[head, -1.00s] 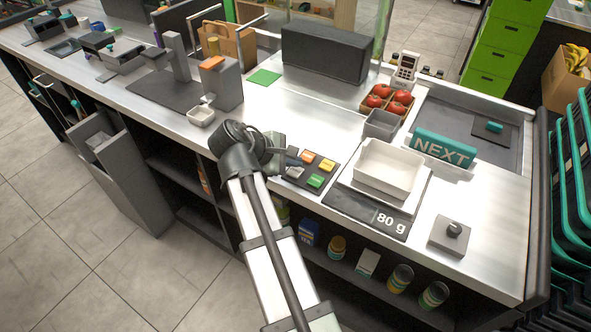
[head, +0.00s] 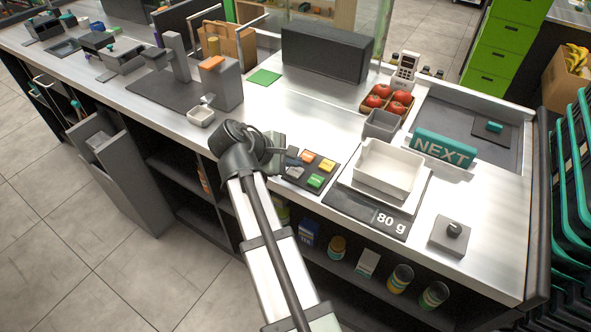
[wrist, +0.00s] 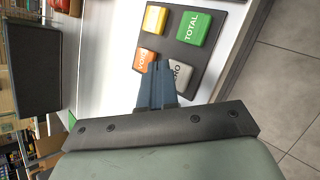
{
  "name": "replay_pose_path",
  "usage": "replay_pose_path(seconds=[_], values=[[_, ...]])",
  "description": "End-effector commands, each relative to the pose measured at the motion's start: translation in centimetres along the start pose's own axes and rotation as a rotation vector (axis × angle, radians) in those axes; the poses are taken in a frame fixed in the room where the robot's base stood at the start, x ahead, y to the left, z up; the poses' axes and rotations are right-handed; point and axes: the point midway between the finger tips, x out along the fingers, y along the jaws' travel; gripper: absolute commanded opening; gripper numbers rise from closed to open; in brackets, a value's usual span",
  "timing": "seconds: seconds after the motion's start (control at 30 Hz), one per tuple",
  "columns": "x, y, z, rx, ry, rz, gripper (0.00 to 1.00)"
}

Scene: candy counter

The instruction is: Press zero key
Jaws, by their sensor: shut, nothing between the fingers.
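The dark keypad (head: 328,170) lies on the counter near its front edge. It carries a yellow key (head: 327,165), an orange key (head: 307,157), a green key (head: 315,180) marked TOTAL and a grey key (head: 293,171). In the wrist view the grey zero key (wrist: 181,75) shows the letters "RO", its left part hidden by my gripper (wrist: 156,66). The orange VOID key (wrist: 144,60) is just left of the fingers. My gripper is shut and empty, its tips over or beside the zero key. I cannot tell whether they touch it.
The scale (head: 362,212) reading 80 g, with a white tray (head: 388,170), stands right of the keypad. A grey bin (head: 381,124) and a box of tomatoes are behind it. A small white dish (head: 201,116) is left of my arm.

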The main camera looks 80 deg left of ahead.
Motion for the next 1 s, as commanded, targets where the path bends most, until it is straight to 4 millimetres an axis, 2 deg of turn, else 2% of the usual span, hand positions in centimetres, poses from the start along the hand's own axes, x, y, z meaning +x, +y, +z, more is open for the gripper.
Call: replay_pose_path(seconds=[1.0], values=[[0.58,-0.45,-0.44,0.000,0.000,0.000,0.00]])
